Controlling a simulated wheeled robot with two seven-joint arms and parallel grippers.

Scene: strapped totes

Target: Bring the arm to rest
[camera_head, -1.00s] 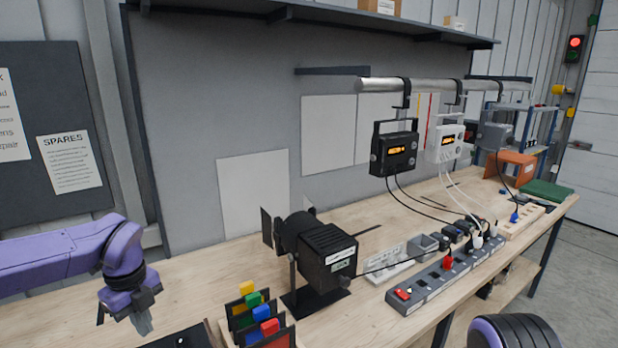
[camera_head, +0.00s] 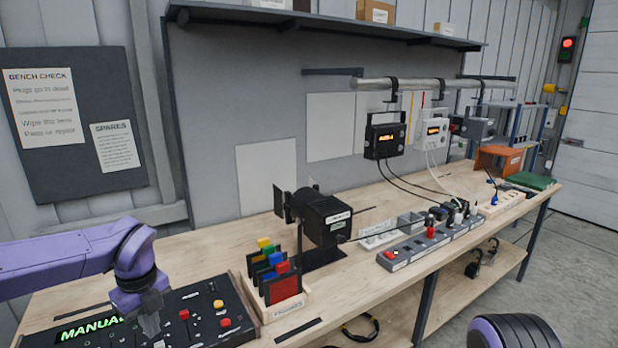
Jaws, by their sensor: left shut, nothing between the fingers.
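My left arm comes in from the left, purple with a dark wrist. Its gripper (camera_head: 150,322) points down over the black control panel (camera_head: 205,297) at the bench's near left. The gripper is shut with nothing in it. I cannot tell whether its tips touch the panel. The panel has a green "MANUAL" display, sliders, and red and yellow buttons, partly hidden behind the gripper. A dark rounded part of my right arm shows at the bottom right; the right gripper is out of view.
A frame rack (camera_head: 287,305) with coloured tabs stands right of the panel. Behind it is a black stage lamp (camera_head: 325,220). A grey power strip (camera_head: 410,250) with plugs lies farther right. Two boxed units, black (camera_head: 385,138) and white (camera_head: 432,134), hang from a rail.

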